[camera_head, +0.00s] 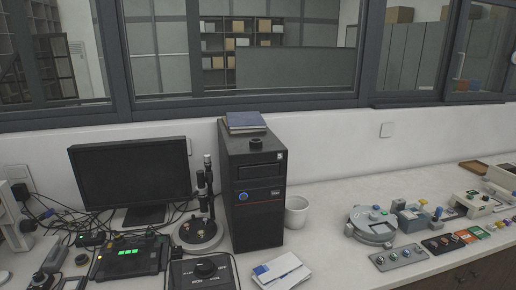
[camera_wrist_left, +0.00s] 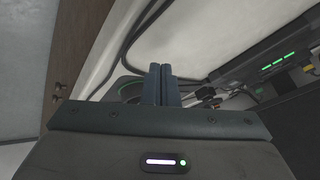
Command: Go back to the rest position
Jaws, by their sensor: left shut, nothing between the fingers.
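My left gripper (camera_wrist_left: 160,70) shows in the left wrist view, its two dark fingers side by side and touching. It is shut and holds nothing. Beyond the fingertips lie a pale surface and dark cables, and a device with green lights (camera_wrist_left: 278,62) is at the upper right. Neither of my grippers shows in the head view. My right gripper is out of sight.
The bench carries a monitor (camera_head: 130,175), a microscope-like stand (camera_head: 200,225), a black computer tower (camera_head: 255,195), a white cup (camera_head: 297,211) and a round grey device (camera_head: 370,226). Cables lie at the left.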

